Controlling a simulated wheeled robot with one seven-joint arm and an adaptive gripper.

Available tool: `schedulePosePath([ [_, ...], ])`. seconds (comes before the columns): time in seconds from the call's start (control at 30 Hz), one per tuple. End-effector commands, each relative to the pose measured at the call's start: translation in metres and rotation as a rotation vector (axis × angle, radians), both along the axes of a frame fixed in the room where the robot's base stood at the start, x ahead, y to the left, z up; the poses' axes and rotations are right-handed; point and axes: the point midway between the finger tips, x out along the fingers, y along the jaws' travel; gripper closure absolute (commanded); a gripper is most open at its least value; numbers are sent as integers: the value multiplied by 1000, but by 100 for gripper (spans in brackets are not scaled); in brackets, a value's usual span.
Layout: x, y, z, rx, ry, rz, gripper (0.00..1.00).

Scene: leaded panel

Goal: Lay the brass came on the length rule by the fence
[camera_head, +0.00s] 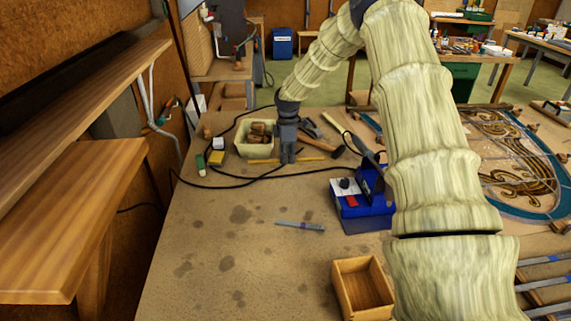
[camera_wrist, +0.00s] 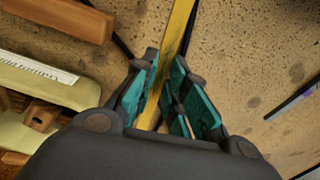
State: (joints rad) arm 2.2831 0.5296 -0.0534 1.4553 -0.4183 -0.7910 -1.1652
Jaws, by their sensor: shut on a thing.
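The brass came (camera_head: 309,158) is a thin yellow strip near the far side of the workbench in the head view. My gripper (camera_head: 288,158) points down over it, with the strip showing on both sides. In the wrist view the came (camera_wrist: 178,32) runs up between the teal finger pads of my gripper (camera_wrist: 172,95), which is shut on it. I cannot tell whether the came touches the bench or is slightly raised. I cannot clearly make out the length rule or its fence in either view.
A grey stick (camera_head: 300,226) and wooden box (camera_head: 362,288) lie nearer. The bench's left front is clear.

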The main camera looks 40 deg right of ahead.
Motion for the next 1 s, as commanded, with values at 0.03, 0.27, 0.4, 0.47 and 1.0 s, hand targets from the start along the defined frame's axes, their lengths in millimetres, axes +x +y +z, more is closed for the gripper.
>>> schedulePosePath([
  [0.03, 0, 0, -1, 0, 0, 1, 100],
  [0.27, 1, 2, -20, 1, 1, 2, 100],
  [0.4, 1, 2, -35, 0, 0, 2, 100],
  [0.47, 1, 2, -39, 0, 0, 3, 100],
  [1.0, 1, 2, -44, -1, -1, 3, 64],
])
